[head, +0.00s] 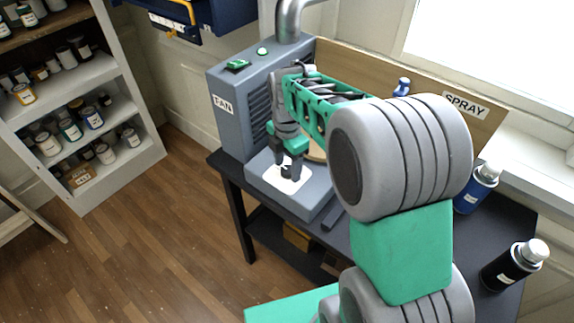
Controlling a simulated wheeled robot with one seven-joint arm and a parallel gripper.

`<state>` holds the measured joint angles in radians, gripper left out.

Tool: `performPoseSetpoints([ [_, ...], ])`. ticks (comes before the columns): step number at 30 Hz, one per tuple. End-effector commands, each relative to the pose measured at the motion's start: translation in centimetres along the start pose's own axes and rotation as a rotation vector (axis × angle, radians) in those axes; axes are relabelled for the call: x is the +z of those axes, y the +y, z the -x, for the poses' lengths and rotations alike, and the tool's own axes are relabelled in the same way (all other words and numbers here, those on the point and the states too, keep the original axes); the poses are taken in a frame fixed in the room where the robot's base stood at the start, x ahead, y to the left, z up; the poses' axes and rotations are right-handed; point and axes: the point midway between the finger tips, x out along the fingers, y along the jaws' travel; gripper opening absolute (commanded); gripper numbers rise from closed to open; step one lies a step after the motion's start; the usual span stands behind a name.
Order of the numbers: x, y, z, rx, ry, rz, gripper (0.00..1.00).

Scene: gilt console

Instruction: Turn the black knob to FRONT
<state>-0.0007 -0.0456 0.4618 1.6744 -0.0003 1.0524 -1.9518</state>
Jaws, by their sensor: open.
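My gripper (287,166) points down at the front of the grey fan unit (228,128), over a white plate (291,184) on the unit's low grey base. The gripper's dark fingers are apart. A small black shape at the plate, which looks like the black knob (287,173), shows between and just below the fingertips. The fingers partly cover it, and I cannot tell whether they touch it. Its pointing direction and any FRONT mark cannot be made out.
The fan unit has a green switch (237,65) and green button (263,51) on top. A wooden board marked SPRAY (466,105) stands behind my arm. A blue can (476,188) and a black can (513,266) stand on the dark table (365,268) at right.

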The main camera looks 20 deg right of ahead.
Motion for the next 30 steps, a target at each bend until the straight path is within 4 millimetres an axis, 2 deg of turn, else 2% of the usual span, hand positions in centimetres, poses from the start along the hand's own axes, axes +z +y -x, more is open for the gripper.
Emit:
performPoseSetpoints([
  [9,0.0,0.1,5.9,0.006,-0.002,0.001,0.57],
  [12,0.0,0.1,7.1,0.004,-0.001,0.001,0.57],
  [26,-0.1,-0.1,7.6,0.006,-0.002,-0.019,0.57],
  [29,-0.6,-1.1,8.0,0.029,-0.009,-0.160,0.57],
  [30,-0.9,-1.9,8.3,0.049,-0.013,-0.263,0.57],
])
